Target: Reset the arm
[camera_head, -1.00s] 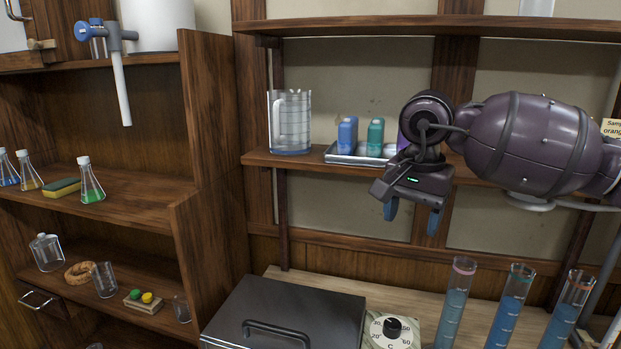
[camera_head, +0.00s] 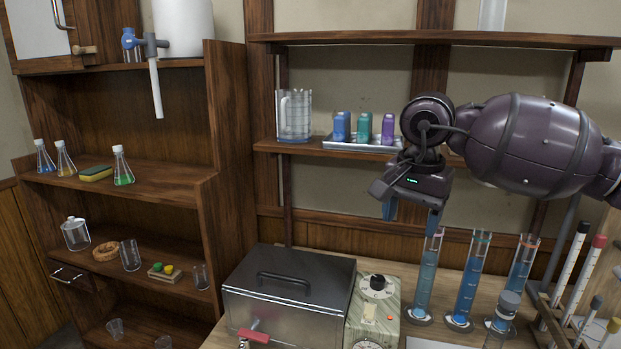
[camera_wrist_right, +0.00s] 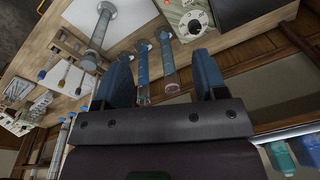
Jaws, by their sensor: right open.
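My right gripper (camera_head: 412,215) hangs from the purple right arm in the head view, in front of the shelf and above the bench. Its blue fingers are spread apart with nothing between them; they also show in the right wrist view (camera_wrist_right: 163,80). Below it in the head view stand tall measuring cylinders with blue liquid, a left one (camera_head: 426,280), a middle one (camera_head: 468,285) and a right one (camera_head: 521,265). The left one overlaps a fingertip in the picture; I cannot tell if they touch. My left gripper is not in view.
A metal lidded box (camera_head: 290,300) and a dial unit (camera_head: 374,315) stand on the bench. A tray (camera_head: 350,145) with coloured bottles and a clear jug (camera_head: 294,118) sit on the shelf behind. A rack with rods (camera_head: 575,290) stands at the right. A wooden cabinet (camera_head: 225,150) is at left.

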